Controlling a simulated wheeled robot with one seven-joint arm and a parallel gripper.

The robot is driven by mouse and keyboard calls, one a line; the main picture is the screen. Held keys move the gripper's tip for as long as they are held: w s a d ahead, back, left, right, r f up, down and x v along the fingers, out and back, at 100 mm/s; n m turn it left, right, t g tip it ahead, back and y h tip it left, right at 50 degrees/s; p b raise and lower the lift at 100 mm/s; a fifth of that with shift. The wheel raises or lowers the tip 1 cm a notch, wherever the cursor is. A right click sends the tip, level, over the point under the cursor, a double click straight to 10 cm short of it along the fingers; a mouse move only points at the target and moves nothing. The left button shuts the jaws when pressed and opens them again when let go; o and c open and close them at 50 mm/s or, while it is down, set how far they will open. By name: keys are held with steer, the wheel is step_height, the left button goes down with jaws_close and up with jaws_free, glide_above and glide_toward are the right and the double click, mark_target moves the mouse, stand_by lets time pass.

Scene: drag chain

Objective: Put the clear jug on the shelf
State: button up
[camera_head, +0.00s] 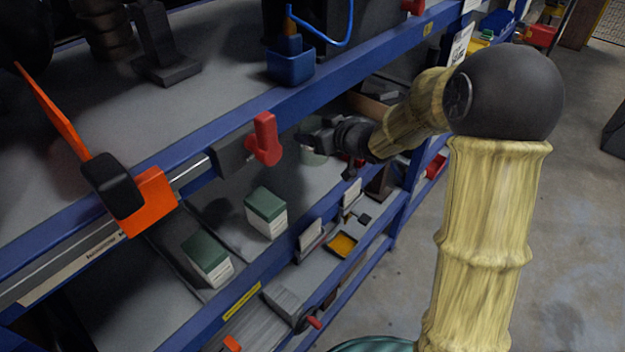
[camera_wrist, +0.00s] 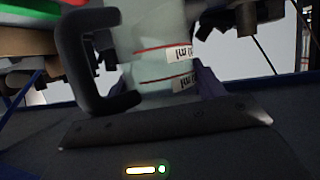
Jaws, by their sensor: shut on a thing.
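The clear jug (camera_head: 314,157) is a pale translucent vessel, mostly hidden by my gripper in the head view. In the wrist view the jug (camera_wrist: 160,55) fills the upper middle, with red lines, white labels marked "ml" and a dark C-shaped handle on its left. My gripper (camera_head: 322,136) is shut on the jug; its fingers (camera_wrist: 165,88) flank the jug's body in the wrist view. The shelf unit has blue beams and grey boards (camera_head: 207,92). The jug is below the upper beam, over the lower grey board (camera_head: 290,185); I cannot tell whether it touches it.
A red clamp handle (camera_head: 265,140) on the upper beam is left of my gripper. Two green-and-white boxes (camera_head: 265,212) (camera_head: 208,260) stand on the lower level. A blue bin (camera_head: 290,66) sits on the upper board. Open floor (camera_head: 570,240) lies to the right.

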steer(key=shift+s+a, duration=0.1)
steer(key=shift+s, duration=0.25)
steer(key=shift+s+a+f, duration=0.35)
steer(key=shift+s+f, duration=0.2)
steer(key=shift+f, duration=0.2)
steer(key=f, duration=0.2)
steer(key=f+p, duration=0.1)
steer(key=f, duration=0.1)
steer(key=shift+w+d, duration=0.1)
steer(key=shift+w, duration=0.2)
steer(key=shift+d+f, duration=0.15)
steer(key=shift+w+f+p, duration=0.1)
steer(key=shift+f+p, duration=0.55)
steer(key=shift+f, duration=1.45)
